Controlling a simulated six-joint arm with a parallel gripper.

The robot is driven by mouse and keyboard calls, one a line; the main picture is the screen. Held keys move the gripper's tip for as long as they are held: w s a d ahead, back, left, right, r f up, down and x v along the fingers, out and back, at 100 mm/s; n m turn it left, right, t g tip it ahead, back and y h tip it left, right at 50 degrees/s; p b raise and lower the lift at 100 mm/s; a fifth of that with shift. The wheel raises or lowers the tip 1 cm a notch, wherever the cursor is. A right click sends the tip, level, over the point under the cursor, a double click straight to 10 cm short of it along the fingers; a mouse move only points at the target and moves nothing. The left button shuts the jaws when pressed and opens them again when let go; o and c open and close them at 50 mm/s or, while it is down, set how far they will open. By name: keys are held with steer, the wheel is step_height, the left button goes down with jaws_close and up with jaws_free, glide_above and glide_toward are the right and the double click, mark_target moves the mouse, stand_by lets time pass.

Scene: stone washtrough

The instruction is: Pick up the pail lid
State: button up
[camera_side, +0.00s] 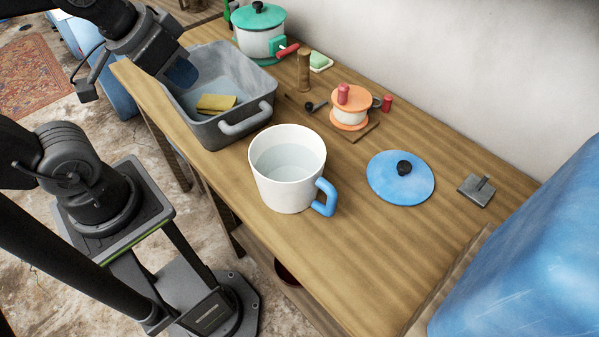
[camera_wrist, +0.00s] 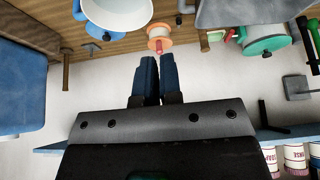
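The blue round lid with a black knob (camera_side: 401,178) lies flat on the wooden table, right of the white pail. The white pail (camera_side: 270,183) has a blue side handle and holds water. My gripper (camera_side: 182,72) is up at the left, above the grey basin and far from the lid. In the wrist view my gripper's two blue fingers (camera_wrist: 158,57) lie close together with nothing visible between them.
The grey basin (camera_side: 218,131) holds a yellow sponge (camera_side: 215,103). A green-lidded pot (camera_side: 261,40), a peach-lidded pot (camera_side: 350,115) and a wooden peg (camera_side: 304,72) stand along the back. A grey plate with a handle (camera_side: 476,190) lies right of the lid. A blue bulky thing (camera_side: 530,240) fills the right.

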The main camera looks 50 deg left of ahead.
steer(key=o, duration=1.1)
steer(key=shift+c, duration=0.2)
